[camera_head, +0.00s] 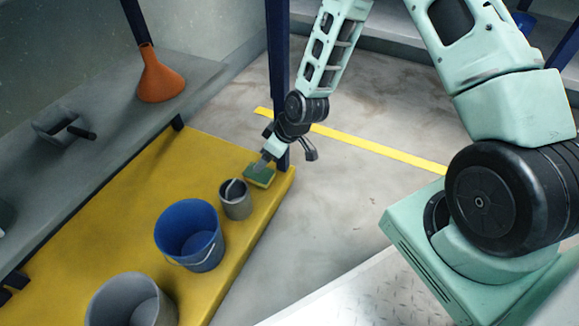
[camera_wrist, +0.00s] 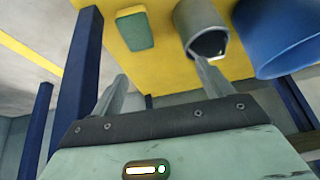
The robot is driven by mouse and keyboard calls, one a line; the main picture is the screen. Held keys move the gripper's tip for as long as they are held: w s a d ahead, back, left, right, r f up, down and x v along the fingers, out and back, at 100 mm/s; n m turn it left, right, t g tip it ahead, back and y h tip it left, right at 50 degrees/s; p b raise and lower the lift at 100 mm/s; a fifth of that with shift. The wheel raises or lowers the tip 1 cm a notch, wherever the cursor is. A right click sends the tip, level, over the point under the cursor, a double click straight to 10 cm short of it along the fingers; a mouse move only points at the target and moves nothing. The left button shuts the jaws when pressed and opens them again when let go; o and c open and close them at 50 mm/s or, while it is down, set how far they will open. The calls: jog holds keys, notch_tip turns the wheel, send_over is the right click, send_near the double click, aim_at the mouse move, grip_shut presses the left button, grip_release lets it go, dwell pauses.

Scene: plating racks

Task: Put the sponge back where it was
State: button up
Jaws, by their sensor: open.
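The sponge (camera_head: 261,178) has a green top and a yellowish edge. It lies on the yellow lower shelf (camera_head: 205,160), near the shelf's far end by a dark blue post. My gripper (camera_head: 264,162) is just behind and above it in the head view. In the wrist view the sponge (camera_wrist: 136,31) lies ahead of my gripper (camera_wrist: 160,80), whose two fingers are spread with nothing between them. The fingertips look apart from the sponge there. No part of the sponge is hidden in the wrist view.
A small grey cup (camera_head: 235,203) stands close beside the sponge; one finger overlaps it in the wrist view (camera_wrist: 197,22). A blue bucket (camera_head: 187,228) and a grey bucket (camera_head: 128,303) stand nearer. An orange funnel (camera_head: 160,80) and grey scoop (camera_head: 60,127) are on the upper shelf.

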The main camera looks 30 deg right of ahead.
jog(key=s+a+r+g+h, duration=0.1)
jog(key=s+a+r, duration=0.3)
jog(key=s+r, duration=0.3)
jog(key=s+a+r+g, duration=0.2)
jog(key=s+a+r, duration=0.3)
jog(key=r, duration=0.5)
jog(key=s+d+r+h, duration=0.1)
jog(key=s+r, duration=0.3)
jog(key=s, duration=0.3)
jog(key=s+d+r+g+h, duration=0.1)
jog(key=s+r, duration=0.3)
jog(key=s, duration=0.4)
jog(key=shift+r, duration=0.3)
notch_tip(320, 180, up, 50)
jog(key=p, duration=4.9)
jog(key=shift+p, duration=0.4)
